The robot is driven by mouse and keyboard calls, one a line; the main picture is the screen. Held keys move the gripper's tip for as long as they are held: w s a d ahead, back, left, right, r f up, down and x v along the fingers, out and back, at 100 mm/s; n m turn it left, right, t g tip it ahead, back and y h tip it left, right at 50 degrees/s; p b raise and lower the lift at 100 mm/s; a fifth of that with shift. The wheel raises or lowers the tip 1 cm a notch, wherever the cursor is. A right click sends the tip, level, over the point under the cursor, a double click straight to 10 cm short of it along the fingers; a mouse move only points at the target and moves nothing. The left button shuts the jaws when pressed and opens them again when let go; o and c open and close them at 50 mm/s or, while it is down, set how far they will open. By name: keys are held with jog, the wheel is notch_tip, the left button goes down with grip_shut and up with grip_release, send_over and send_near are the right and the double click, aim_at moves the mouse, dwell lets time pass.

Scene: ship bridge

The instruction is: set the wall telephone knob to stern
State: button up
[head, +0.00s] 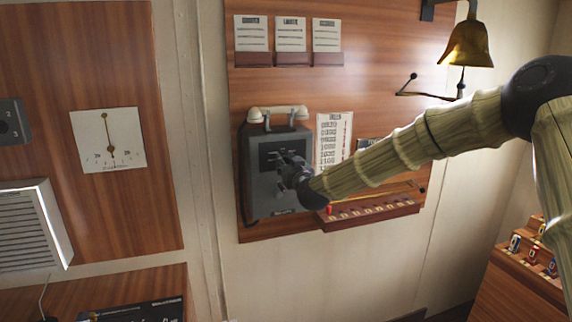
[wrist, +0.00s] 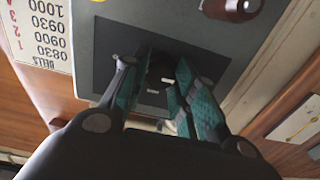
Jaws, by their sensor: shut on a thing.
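My gripper (head: 284,160) is at the front of the box. In the wrist view my gripper (wrist: 155,72) has its teal-padded fingers shut on the black knob (wrist: 158,76) in the middle of the plate. The fingers hide much of the knob. Small pale marks show by it, but I cannot read them or tell where the knob points.
A bell list (head: 333,140) hangs right of the telephone, behind my arm. A slotted wooden rack (head: 372,214) with a red piece juts out below. A brass bell (head: 470,45) hangs at upper right. A white dial (head: 108,140) is on the left panel.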

jog(key=shift+d+f, duration=0.1)
jog(key=m+b, duration=2.5)
jog(key=shift+f+m, duration=0.1)
jog(key=shift+m, duration=0.2)
jog(key=shift+m+b, duration=0.35)
jog(key=shift+m, duration=0.25)
jog(key=shift+c, duration=0.2)
jog(key=shift+r, duration=0.2)
